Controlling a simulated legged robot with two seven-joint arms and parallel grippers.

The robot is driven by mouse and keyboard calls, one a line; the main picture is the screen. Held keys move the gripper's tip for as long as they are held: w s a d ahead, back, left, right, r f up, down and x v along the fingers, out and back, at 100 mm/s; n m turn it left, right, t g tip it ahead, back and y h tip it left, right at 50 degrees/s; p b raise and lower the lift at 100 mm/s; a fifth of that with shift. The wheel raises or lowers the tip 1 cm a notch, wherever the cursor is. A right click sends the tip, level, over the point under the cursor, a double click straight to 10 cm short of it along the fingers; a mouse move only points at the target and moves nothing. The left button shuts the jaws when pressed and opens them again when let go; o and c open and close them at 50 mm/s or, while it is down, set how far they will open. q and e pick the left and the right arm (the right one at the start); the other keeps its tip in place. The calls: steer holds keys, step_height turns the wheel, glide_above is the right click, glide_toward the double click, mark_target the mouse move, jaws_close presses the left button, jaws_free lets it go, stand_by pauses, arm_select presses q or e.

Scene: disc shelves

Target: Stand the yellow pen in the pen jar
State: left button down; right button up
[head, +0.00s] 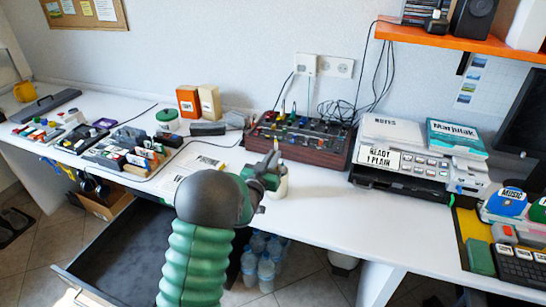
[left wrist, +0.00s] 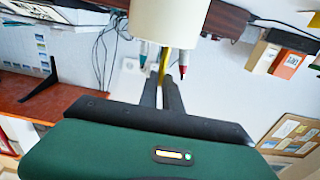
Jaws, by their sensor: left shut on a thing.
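The cream pen jar (head: 282,187) stands on the white desk, partly hidden behind my left gripper (head: 268,172). In the left wrist view, which is upside down, the jar (left wrist: 172,22) is at the top, with a teal pen (left wrist: 144,50) and a red pen (left wrist: 183,65) sticking out of it. The yellow pen (left wrist: 163,62) is between those two, upright, one end held between the dark fingers of my left gripper (left wrist: 163,88). Its other end is hidden by the jar wall, seemingly inside the jar. My right gripper is out of view.
A wood-sided mixer (head: 298,140) stands behind the jar, and a printer-like machine (head: 415,165) to its right. Paper sheets (head: 195,160) and label-topped trays (head: 120,150) lie to the left. An open drawer (head: 130,255) juts out below. The desk right of the jar is clear.

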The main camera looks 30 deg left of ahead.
arm_select(q)
steer(key=shift+f, duration=0.45)
steer(key=c, duration=1.5)
jaws_free()
steer(key=shift+o, duration=0.2)
steer(key=v, duration=1.6)
steer(key=shift+s+d+p, duration=0.2)
steer(key=shift+s+p, duration=0.15)
steer(key=shift+p, duration=0.05)
steer(key=shift+f, duration=0.1)
